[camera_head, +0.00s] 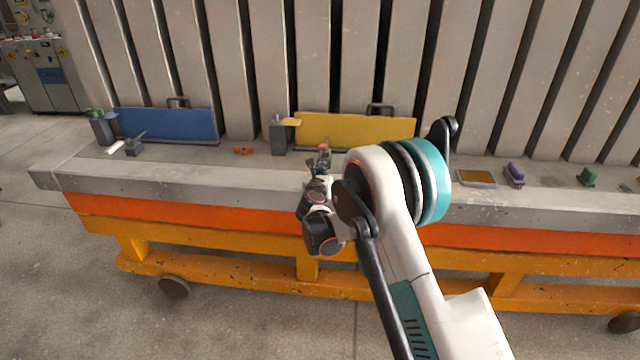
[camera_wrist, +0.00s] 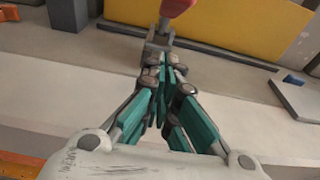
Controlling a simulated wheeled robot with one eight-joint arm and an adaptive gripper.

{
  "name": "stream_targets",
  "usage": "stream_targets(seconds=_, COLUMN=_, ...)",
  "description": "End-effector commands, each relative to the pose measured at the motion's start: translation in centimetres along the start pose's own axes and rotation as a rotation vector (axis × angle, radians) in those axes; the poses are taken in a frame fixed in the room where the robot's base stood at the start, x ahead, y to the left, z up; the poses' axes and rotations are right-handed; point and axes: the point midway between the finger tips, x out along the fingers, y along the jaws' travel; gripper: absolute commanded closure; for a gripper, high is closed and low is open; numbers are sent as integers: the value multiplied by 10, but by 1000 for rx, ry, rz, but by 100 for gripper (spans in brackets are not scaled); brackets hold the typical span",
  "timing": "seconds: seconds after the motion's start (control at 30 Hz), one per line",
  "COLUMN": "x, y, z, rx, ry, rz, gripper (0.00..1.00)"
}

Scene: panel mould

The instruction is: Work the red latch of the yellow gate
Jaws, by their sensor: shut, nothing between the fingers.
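The yellow gate (camera_head: 360,130) is a long low panel standing on the grey ledge. It fills the top of the wrist view (camera_wrist: 240,22). The red latch (camera_head: 323,147) is a small red-topped lever in front of the gate's left part. Its red knob (camera_wrist: 176,7) shows at the top of the wrist view, above a grey metal piece. My gripper (camera_wrist: 165,62) is shut and empty, its fingertips just below the knob in the picture. I cannot tell whether they touch the latch. In the head view my gripper (camera_head: 320,172) is small and partly hidden by my own arm.
A grey post (camera_head: 279,138) stands at the gate's left end. A blue gate (camera_head: 168,124) stands farther left. An orange piece (camera_head: 243,151) lies between them. A wooden tray (camera_head: 477,177), a purple block (camera_head: 514,174) and a green block (camera_head: 587,177) are to the right. Ribbed panels rise behind.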

Motion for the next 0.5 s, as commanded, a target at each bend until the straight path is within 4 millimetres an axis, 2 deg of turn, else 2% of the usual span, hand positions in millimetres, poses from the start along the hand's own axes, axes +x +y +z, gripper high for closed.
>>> stream_targets(seconds=0.2, x=5, y=0, z=25, rx=0, ry=0, rz=1, gripper=100)
stream_targets(seconds=0.5, x=6, y=0, z=32, rx=0, ry=0, rz=1, gripper=100)
